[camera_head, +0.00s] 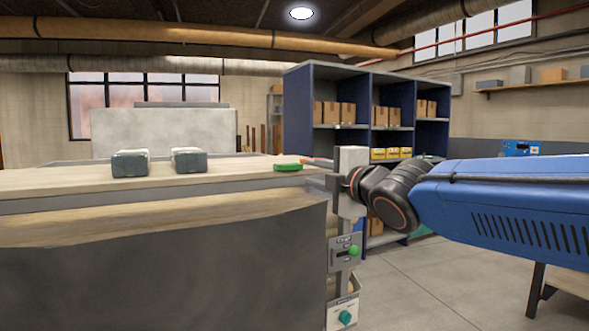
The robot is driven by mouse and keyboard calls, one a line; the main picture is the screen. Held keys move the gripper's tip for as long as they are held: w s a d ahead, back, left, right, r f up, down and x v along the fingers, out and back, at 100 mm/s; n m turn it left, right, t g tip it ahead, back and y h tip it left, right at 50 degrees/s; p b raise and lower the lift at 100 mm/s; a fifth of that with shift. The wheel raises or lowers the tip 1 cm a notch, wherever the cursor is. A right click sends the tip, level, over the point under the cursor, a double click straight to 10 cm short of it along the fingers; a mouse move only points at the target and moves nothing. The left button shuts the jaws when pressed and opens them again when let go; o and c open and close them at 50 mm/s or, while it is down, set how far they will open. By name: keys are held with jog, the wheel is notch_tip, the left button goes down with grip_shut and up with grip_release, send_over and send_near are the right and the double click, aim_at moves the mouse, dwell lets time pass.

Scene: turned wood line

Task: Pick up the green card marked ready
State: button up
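A small flat green object (288,167) lies on the pale wooden bench top (240,178) near its right end. It looks like the green card, but I cannot read any marking on it. My blue arm comes in from the right, and its dark wrist is just right of the bench end. My gripper (325,181) is at the bench's right edge, right of the green object and apart from it. Its fingers are small and partly lost against grey parts, so I cannot tell whether they are open or shut.
Two grey blocks with pale tops (130,163) (189,160) stand on the bench to the left. A thin reddish piece (318,162) lies right of the green object. A blue shelf (300,100) stands behind.

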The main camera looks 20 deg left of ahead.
aim_at(292, 167)
jog(key=shift+x, duration=4.9)
jog(key=shift+a, duration=0.1)
jog(key=shift+c, duration=0.5)
grip_shut()
notch_tip(292, 167, up, 2)
jog(key=shift+r, duration=0.2)
jog(key=s+d+r, duration=0.5)
jog(key=s+d, duration=0.4)
jog(key=d, duration=0.1)
jog(key=shift+d, duration=0.35)
